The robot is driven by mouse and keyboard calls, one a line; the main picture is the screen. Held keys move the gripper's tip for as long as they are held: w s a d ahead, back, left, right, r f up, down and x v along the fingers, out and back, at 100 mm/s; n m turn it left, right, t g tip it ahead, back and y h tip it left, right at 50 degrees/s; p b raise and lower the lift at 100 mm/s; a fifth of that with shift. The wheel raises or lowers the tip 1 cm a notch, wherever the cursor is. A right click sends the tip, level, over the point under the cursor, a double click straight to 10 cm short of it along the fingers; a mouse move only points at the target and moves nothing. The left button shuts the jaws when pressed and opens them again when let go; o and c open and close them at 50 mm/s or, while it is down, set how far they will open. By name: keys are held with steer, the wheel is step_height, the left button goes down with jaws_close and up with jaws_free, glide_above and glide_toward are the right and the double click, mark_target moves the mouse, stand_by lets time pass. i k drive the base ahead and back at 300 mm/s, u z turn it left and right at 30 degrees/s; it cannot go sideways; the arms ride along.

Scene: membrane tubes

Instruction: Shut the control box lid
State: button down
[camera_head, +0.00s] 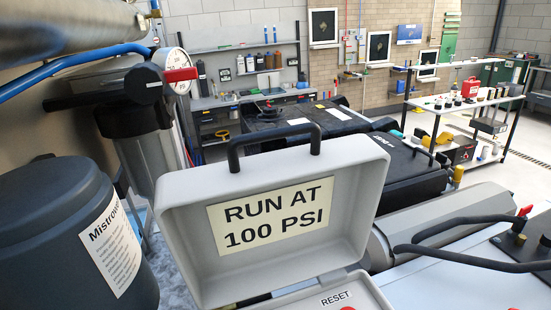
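The control box lid (340,192) is light grey and stands raised, its inner face toward me. A label reading "RUN AT 100 PSI" (275,216) is stuck inside it. A black handle (275,140) rises from its top edge. The control box (322,297) shows only partly at the bottom edge, with a "RESET" label and part of a red button (348,308). The rest of the box is cut off below. My gripper is not in view.
A dark tank (60,225) labelled "Mistrov..." stands close on the left. A filter housing with gauge (177,72) and blue hose is behind it. Black hoses (470,222) cross at right over a pale surface. Shelves and a workbench (245,98) are far behind.

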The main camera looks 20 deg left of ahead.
mark_target(235, 230)
steer(key=k, duration=0.5)
steer(key=u, duration=1.2)
steer(key=k, duration=0.75)
steer(key=z, duration=1.15)
steer(key=i, duration=1)
